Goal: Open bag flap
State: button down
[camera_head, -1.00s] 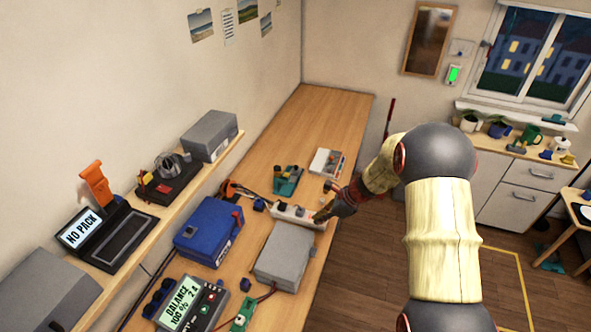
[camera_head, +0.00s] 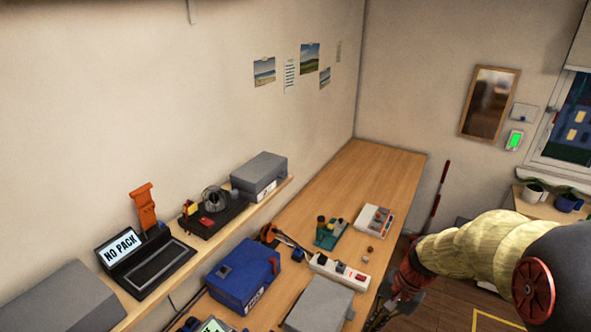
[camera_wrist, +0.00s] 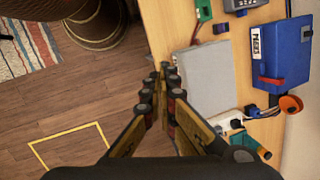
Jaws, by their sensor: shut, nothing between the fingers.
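A grey, flat-topped thing (camera_head: 318,305), which looks like the bag, lies near the right edge of the workbench and is cut off at the bottom of the head view. In the wrist view its pale grey top (camera_wrist: 207,78) lies flat, with no raised flap visible. I cannot make out the flap's edge. My gripper (camera_head: 393,312) is at the right of the bench edge in the head view. In the wrist view my gripper (camera_wrist: 168,70) is shut and empty, with its fingertips together over the bench edge, beside the bag and apart from it as far as I can tell.
A blue box (camera_head: 243,275) stands left of the bag, and a white power strip (camera_head: 340,269) lies behind it. The far bench end (camera_head: 385,165) is clear.

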jog(key=s+a+n+t+h+b, duration=0.1)
jog(key=s+n+t+h+b, duration=0.2)
jog(key=s+b, duration=1.2)
jog(key=n+t+b, duration=0.2)
jog(key=n+b, duration=0.3)
jog(key=shift+s+a+f+t, duration=0.3)
jog(key=shift+s+f+t, duration=0.1)
